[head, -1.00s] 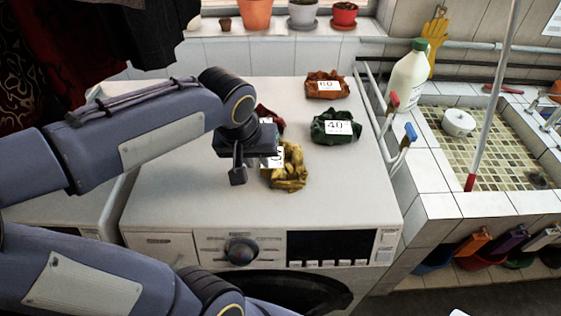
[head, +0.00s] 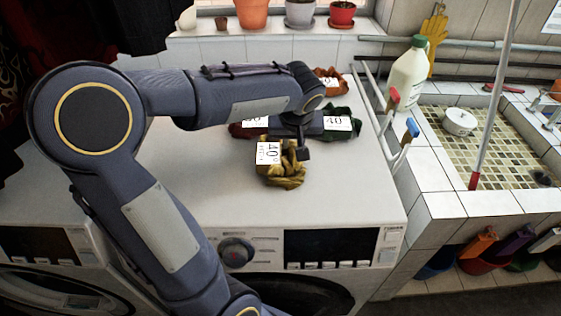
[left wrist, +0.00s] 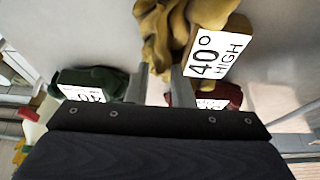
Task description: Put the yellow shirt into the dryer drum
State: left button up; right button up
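The yellow shirt (head: 283,178) lies crumpled on top of the right-hand front-loading machine (head: 190,195), with a white 40° label (head: 267,152) on it. My left gripper (head: 303,152) is low at the shirt's far right side. In the left wrist view, the two fingers (left wrist: 159,80) are apart, with part of the yellow shirt (left wrist: 165,35) just beyond and between their tips. No grip on it shows. A dark round door (head: 300,292) shows partly on the machine's front; the drum inside is hidden. My right gripper is not in view.
A dark red garment (head: 250,128), a green garment (head: 343,124) and an orange garment (head: 327,76) lie around the gripper. A second front-loader (head: 60,285) stands at left. A tiled sink (head: 470,150) and a white bottle (head: 408,78) are at right.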

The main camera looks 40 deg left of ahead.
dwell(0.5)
pick_arm(q)
jog(key=shift+c, duration=0.3)
grip_shut()
